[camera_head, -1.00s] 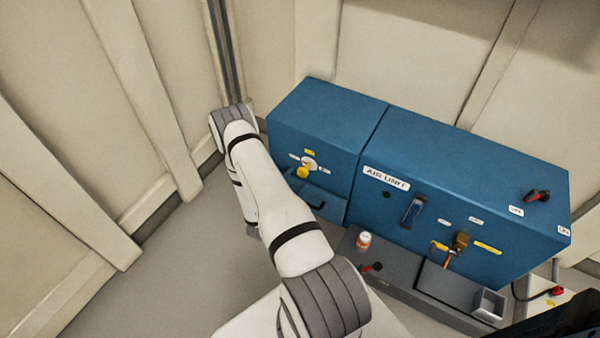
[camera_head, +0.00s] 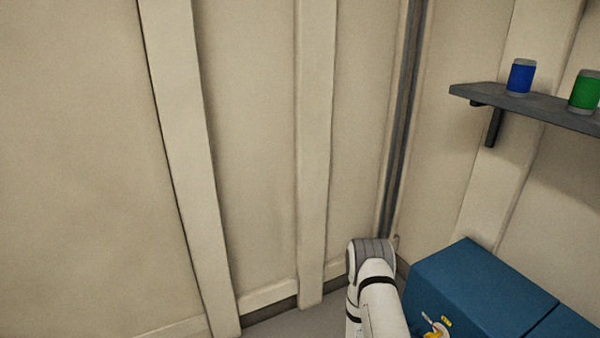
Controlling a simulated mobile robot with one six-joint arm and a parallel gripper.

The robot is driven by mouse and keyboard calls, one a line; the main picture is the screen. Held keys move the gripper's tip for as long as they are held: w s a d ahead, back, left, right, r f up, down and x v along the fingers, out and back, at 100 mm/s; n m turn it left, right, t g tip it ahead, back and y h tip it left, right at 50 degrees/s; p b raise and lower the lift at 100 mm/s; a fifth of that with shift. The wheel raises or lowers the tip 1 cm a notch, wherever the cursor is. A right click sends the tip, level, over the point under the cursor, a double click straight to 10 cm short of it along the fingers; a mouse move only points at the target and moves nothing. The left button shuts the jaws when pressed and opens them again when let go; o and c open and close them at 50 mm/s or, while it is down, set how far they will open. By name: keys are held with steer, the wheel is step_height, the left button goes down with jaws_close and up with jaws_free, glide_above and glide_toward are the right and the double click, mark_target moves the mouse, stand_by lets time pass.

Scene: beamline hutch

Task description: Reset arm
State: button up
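My white arm (camera_head: 383,305) with its grey joint cap shows at the bottom of the head view, right of centre. It stands in front of the wall corner, just left of the blue cabinet. My gripper is not in the picture, so I cannot see its fingers or whether it holds anything.
The blue cabinet (camera_head: 470,283) with a yellow knob (camera_head: 437,327) is at the lower right, close beside my arm. A dark shelf (camera_head: 540,107) on the right wall holds a blue can (camera_head: 521,77) and a green can (camera_head: 585,91). Beige ribbed walls (camera_head: 255,130) fill the left.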

steer(key=s+a+r+m+g+y+p, duration=0.1)
steer(key=s+r+m+g+y+p, duration=0.2)
steer(key=r+m, duration=0.8)
steer(key=s+a+r+m+g+p, duration=0.15)
steer(key=r+m+g+p, duration=0.4)
steer(key=r, duration=0.85)
steer(key=s+a+r+m+g+y+p, duration=0.1)
steer(key=s+r+m+g+y+p, duration=0.2)
steer(key=r+m, duration=0.85)
steer(key=s+a+r+m+t+y+p, duration=0.2)
steer(key=a+r+m, duration=0.4)
steer(key=r, duration=0.3)
steer(key=s+a+r+m+t+y+p, duration=0.3)
steer(key=s+a+r+m+y+p, duration=0.1)
steer(key=r, duration=0.5)
steer(key=s+a+r+m+t+y+p, duration=0.3)
steer(key=a+r+m+y+p, duration=0.2)
steer(key=a+r+m, duration=0.3)
steer(key=shift+s+a+r+m+p, duration=0.4)
steer(key=shift+a+m+p, duration=0.25)
steer(key=shift+m+p, duration=0.2)
steer(key=shift+c, duration=0.5)
